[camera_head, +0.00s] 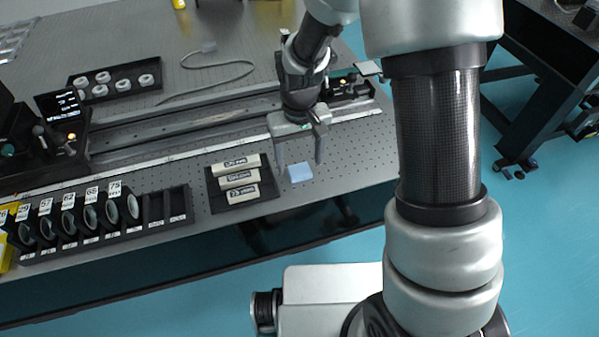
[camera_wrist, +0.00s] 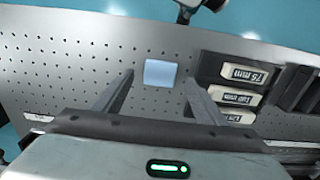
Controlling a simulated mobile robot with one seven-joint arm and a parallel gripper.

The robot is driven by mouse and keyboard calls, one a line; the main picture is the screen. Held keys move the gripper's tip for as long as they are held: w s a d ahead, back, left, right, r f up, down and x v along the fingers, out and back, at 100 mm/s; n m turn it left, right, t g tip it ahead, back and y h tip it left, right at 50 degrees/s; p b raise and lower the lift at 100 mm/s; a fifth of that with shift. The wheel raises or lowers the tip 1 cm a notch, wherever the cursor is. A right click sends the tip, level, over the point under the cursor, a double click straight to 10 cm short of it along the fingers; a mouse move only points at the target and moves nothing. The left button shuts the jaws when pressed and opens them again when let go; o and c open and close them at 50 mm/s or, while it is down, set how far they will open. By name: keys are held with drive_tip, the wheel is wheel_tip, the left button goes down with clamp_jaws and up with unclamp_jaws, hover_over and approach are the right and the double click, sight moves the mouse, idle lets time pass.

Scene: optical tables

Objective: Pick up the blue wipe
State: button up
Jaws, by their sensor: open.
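The blue wipe (camera_head: 300,173) is a small light-blue square lying flat on the optical table, just right of the black tray with labelled blocks. In the wrist view the wipe (camera_wrist: 160,73) lies beyond and between my fingertips. My gripper (camera_head: 301,163) points down over the table close to the wipe, its two fingers apart with nothing between them. It also shows in the wrist view (camera_wrist: 158,80), open, with one finger on each side of the wipe's line. The wipe is not held. The height of the fingertips above the table is hard to tell.
A black tray (camera_head: 266,204) with labelled blocks stands close to the wipe. A rack of round lenses (camera_head: 100,222) is further left. A long rail (camera_head: 200,122) runs behind. The table's front edge is near the wipe; perforated table (camera_wrist: 80,62) around it is clear.

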sight(299, 169)
wheel_tip(299, 169, down, 3)
drive_tip(key=shift+r, duration=0.15)
drive_tip(key=c, duration=1.1)
wheel_tip(299, 169, up, 10)
drive_tip(key=shift+r+p, duration=0.1)
drive_tip(key=shift+p, duration=0.6)
drive_tip(key=o, duration=0.4)
drive_tip(key=c, duration=0.3)
drive_tip(key=shift+a, duration=0.1)
drive_tip(key=shift+c, duration=0.2)
